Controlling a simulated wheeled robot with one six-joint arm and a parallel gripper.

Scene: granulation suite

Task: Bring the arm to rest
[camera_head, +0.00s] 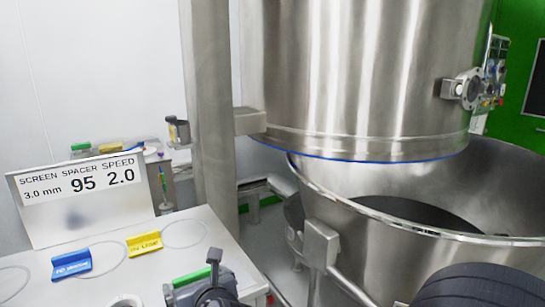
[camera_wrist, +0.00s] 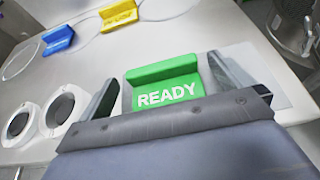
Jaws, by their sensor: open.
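My gripper (camera_wrist: 165,82) is open in the wrist view, with one finger on each side of a green block marked READY (camera_wrist: 163,84). The block stands on the pale tabletop between the fingers, and clear gaps show beside it.
A blue block (camera_head: 71,264) and a yellow block (camera_head: 144,244) stand on the table (camera_head: 120,285), by drawn circles. A sign (camera_head: 82,200) reads 3.0 mm, 95, 2.0. A large steel bowl (camera_head: 330,215) and a steel vessel (camera_head: 365,80) stand to the right.

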